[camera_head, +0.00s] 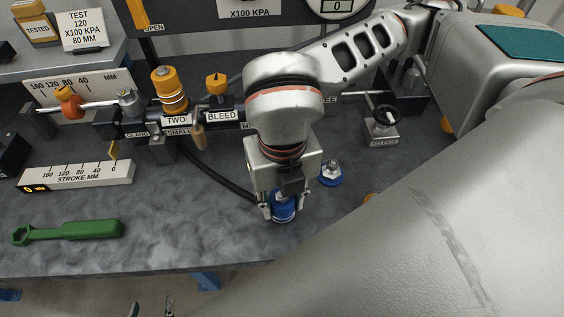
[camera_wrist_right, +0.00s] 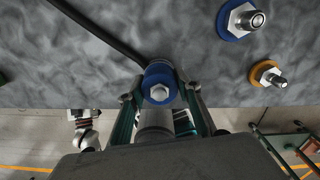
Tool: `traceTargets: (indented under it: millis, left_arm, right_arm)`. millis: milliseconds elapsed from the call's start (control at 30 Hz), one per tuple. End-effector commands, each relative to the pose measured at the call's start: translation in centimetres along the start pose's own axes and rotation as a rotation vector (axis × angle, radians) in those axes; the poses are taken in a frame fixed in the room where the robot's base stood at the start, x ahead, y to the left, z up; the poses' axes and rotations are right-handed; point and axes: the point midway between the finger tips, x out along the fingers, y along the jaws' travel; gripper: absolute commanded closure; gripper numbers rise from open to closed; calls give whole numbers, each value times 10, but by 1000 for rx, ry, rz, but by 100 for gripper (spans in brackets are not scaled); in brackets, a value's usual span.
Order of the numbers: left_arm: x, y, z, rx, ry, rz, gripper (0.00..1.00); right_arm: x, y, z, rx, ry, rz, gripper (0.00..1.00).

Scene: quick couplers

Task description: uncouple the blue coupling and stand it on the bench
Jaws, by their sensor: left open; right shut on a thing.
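The blue coupling (camera_head: 284,208) is between the fingers of my right gripper (camera_head: 282,206), near the bench's front edge. The right wrist view shows the coupling (camera_wrist_right: 159,84) end-on, with a hex face and blue ring, between the fingers. A black hose (camera_head: 228,182) runs to it. I cannot tell whether it touches the bench (camera_head: 190,235). A bare metal fitting with a blue base (camera_head: 331,175) stands apart, behind and right of the coupling. My left gripper (camera_head: 151,308) is open and empty at the bottom edge, below the bench front; only its fingertips show.
A fitting with an orange ring (camera_wrist_right: 267,74) stands near the blue-based fitting; my right arm mostly hides it in the head view. A green wrench (camera_head: 70,231) lies at the front left, before the stroke scale (camera_head: 78,176). Cylinder and valves stand behind. Bench between wrench and coupling is clear.

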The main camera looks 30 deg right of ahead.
Motion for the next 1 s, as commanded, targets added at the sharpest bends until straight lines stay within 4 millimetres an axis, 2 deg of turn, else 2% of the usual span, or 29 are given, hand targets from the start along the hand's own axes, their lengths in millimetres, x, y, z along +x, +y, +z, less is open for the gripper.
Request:
traceTargets:
  millis: [700, 733, 800, 1000]
  left_arm:
    - [4, 3, 12, -2, -11, 4, 49]
    - [4, 3, 12, -2, -10, 3, 49]
    - [4, 3, 11, -1, -10, 3, 49]
    - [4, 2, 10, -2, -8, 3, 49]
  right_arm:
    - [10, 0, 0, 0, 0, 0, 92]
    - [9, 0, 0, 0, 0, 0, 61]
    - [9, 0, 0, 0, -1, 0, 47]
    - [9, 0, 0, 0, -1, 0, 47]
